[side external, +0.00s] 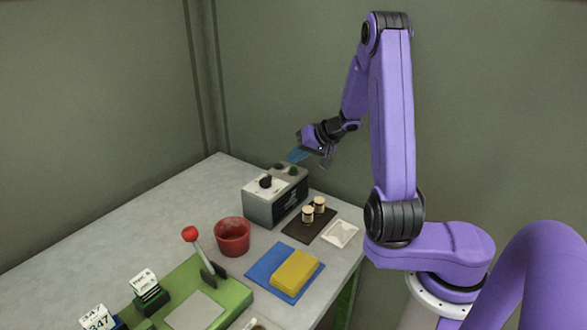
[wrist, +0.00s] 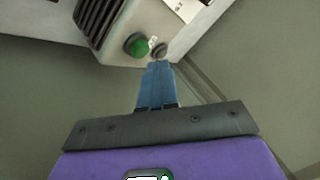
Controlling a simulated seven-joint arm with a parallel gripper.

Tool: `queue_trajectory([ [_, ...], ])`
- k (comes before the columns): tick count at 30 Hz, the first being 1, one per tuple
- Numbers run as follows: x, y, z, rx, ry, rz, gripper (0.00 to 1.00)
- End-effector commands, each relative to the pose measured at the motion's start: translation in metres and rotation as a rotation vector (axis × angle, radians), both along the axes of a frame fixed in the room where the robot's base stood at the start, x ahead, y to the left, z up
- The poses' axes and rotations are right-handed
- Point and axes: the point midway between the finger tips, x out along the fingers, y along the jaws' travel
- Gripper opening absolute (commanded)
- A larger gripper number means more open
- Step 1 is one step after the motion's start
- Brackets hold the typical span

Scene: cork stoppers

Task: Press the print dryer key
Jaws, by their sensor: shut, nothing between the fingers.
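The grey box (side external: 262,208) with dark vent slots stands at the back of the table; it looks like the print dryer. Its top carries a black knob (side external: 265,181) and two small round keys at the far end. In the wrist view, one key is green (wrist: 137,45) and the other is a smaller dark grey key (wrist: 159,50). My gripper (side external: 297,156) is above that end of the box. Its blue fingers (wrist: 158,64) are shut and empty. In the wrist view their tips appear just below the dark key; contact cannot be told.
A dark mat (side external: 296,235) with two cork-topped jars (side external: 308,215) and a white dish (side external: 340,234) lie beside the box. A red pot (side external: 232,237), a yellow block (side external: 295,269) on a blue cloth (side external: 262,266), and a green lever press (side external: 232,294) stand nearer the front.

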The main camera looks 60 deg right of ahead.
Motion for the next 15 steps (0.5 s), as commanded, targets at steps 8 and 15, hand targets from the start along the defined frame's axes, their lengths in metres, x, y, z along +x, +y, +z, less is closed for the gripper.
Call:
queue_trajectory([
  [8, 0.0000, 0.0001, -0.0057, 0.001, 0.001, 0.000, 0.00],
  [15, 0.0001, 0.0000, -0.0085, -0.001, 0.000, 0.001, 0.00],
])
